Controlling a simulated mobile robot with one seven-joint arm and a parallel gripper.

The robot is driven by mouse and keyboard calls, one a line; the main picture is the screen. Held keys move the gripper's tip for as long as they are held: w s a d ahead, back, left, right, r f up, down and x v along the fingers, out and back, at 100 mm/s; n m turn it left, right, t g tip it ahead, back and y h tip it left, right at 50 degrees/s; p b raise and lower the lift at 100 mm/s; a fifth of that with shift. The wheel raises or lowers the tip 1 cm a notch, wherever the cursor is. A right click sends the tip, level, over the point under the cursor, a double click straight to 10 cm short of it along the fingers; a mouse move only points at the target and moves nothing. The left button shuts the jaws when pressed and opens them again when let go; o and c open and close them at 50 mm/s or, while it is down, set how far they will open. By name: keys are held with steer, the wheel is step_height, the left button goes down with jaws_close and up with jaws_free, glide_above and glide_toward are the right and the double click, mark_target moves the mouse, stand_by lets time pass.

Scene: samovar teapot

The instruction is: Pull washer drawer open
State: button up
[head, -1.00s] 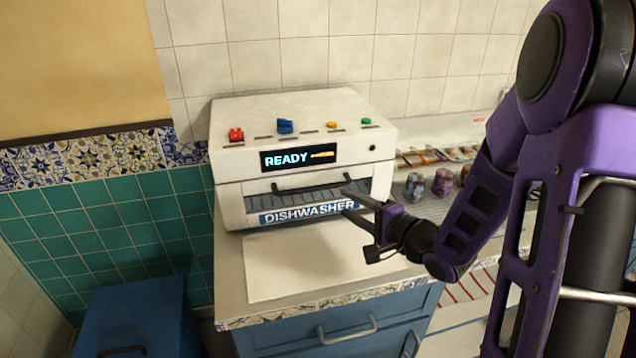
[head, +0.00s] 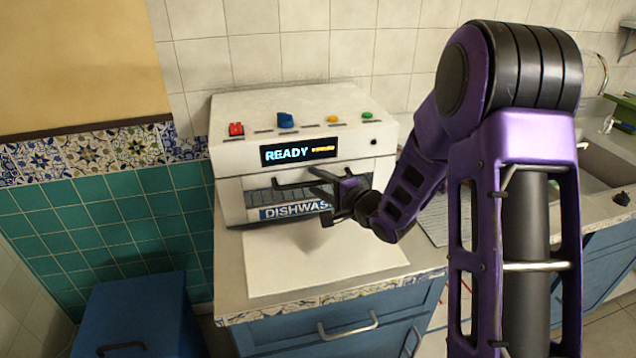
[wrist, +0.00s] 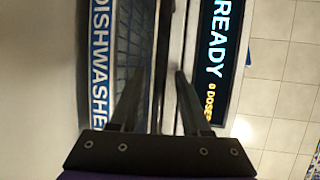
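The white dishwasher (head: 230,150) stands on the counter, its screen reading READY. Its drawer front (head: 237,205) looks shut, with a blue DISHWASHER label (head: 285,212) along the bottom. A black bar handle (head: 290,184) runs across the drawer. My gripper (head: 317,192) is open at the right part of the handle, one finger higher than the other. It covers the end of the label. In the wrist view, turned sideways, the fingers (wrist: 163,75) are apart, with the drawer's upper edge region between them. I cannot tell if they touch the handle.
A white board (head: 320,262) lies on the counter before the dishwasher. Blue cabinets (head: 310,335) are below and a blue bin (head: 140,315) stands at lower left. A sink (head: 605,155) is at right. My arm hides much of the counter's right side.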

jaws_close()
stand_by(1.3)
